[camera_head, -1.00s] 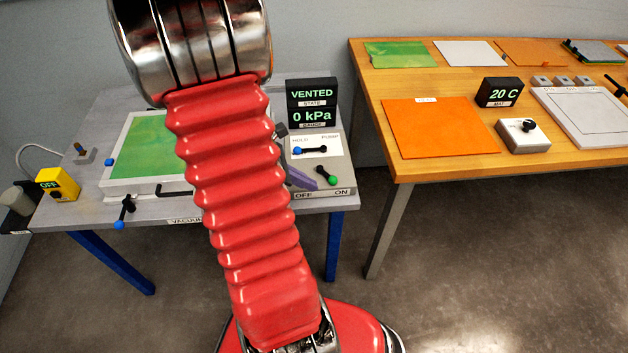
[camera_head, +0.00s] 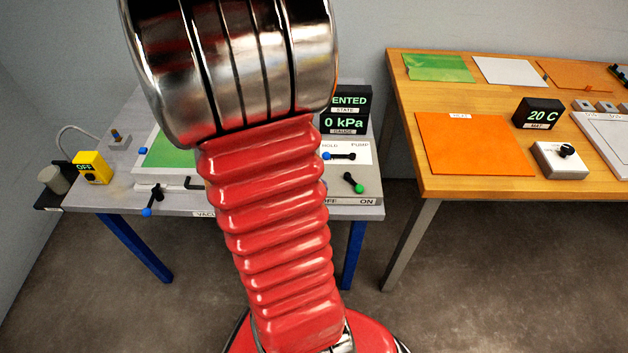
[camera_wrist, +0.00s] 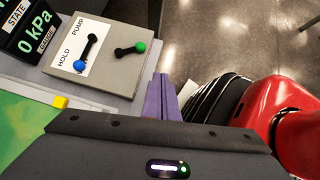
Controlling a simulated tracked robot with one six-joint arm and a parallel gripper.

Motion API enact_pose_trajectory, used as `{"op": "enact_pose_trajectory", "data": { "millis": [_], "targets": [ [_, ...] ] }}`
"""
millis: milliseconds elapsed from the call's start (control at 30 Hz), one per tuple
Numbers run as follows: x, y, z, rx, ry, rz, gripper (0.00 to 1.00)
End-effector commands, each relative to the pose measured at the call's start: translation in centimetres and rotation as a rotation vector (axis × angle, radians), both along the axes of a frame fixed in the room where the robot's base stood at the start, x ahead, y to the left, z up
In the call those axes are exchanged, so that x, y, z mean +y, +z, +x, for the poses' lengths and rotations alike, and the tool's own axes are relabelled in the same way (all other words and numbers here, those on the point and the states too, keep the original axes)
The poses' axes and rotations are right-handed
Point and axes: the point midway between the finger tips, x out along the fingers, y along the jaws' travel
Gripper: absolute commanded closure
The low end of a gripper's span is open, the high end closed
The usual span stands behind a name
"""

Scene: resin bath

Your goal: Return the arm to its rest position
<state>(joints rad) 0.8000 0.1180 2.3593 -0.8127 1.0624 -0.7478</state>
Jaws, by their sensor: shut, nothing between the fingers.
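My arm, a red ribbed sleeve with a shiny metal joint, rises through the middle of the head view and is bent over the grey vacuum table. My gripper (camera_wrist: 170,98) shows in the wrist view as two purple fingers closed together with nothing between them. They are beside the control box (camera_wrist: 110,87), over its lower right edge in the picture; I cannot tell the height gap. In the head view the gripper is hidden behind my arm.
The vacuum table (camera_head: 100,195) holds a green-topped tray (camera_head: 165,150), a yellow OFF switch (camera_head: 93,168), the kPa display (camera_head: 347,122) and levers with blue and green knobs. A wooden table (camera_head: 460,186) stands at right with an orange sheet (camera_head: 475,145). Grey floor lies between them.

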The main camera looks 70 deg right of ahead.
Motion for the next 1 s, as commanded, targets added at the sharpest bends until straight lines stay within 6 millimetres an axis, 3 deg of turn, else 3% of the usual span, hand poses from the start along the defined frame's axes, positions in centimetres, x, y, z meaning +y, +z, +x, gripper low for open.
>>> {"op": "enact_pose_trajectory", "data": {
  "millis": [633, 867, 1000],
  "targets": [
    [0.2, -0.2, 0.2, -0.035, -0.06, -0.036, 1.0],
    [2.7, -1.4, 0.9, -0.162, -0.274, -0.081, 1.0],
    [4.7, -1.0, 2.7, -0.27, -0.39, -0.115, 1.0]
  ]
}}
